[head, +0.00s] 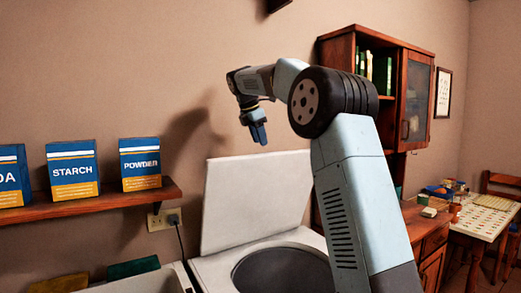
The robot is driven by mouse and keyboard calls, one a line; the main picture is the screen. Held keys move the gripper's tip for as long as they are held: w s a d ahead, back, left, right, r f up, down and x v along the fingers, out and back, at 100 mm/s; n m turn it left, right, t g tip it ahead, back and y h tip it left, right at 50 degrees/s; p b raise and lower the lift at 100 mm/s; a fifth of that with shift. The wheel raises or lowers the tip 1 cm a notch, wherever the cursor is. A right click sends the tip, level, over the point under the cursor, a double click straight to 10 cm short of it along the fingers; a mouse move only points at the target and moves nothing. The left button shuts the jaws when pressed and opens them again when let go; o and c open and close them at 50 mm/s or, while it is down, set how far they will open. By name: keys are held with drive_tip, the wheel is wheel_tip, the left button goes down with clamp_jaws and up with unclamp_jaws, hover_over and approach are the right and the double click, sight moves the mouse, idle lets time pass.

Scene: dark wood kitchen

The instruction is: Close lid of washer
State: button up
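The washer (210,272) is white and stands at the bottom middle of the head view, with a round dark drum opening (285,272). Its white lid (254,200) is up, leaning back toward the wall. My gripper (259,138) points down above the lid's top edge in the picture and looks apart from it. The fingers look close together, but they are small and seen from the side, so I cannot tell if they are open or shut. My arm hides the right part of the lid and washer.
A wall shelf (100,198) at left holds boxes marked STARCH (73,170) and POWDER (140,164). An outlet (164,219) with a cord is below. A wooden cabinet (408,95) and a table (487,217) with small items stand at right.

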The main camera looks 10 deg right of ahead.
drive_tip(key=shift+x, duration=2.35)
drive_tip(key=shift+c, duration=0.3)
clamp_jaws()
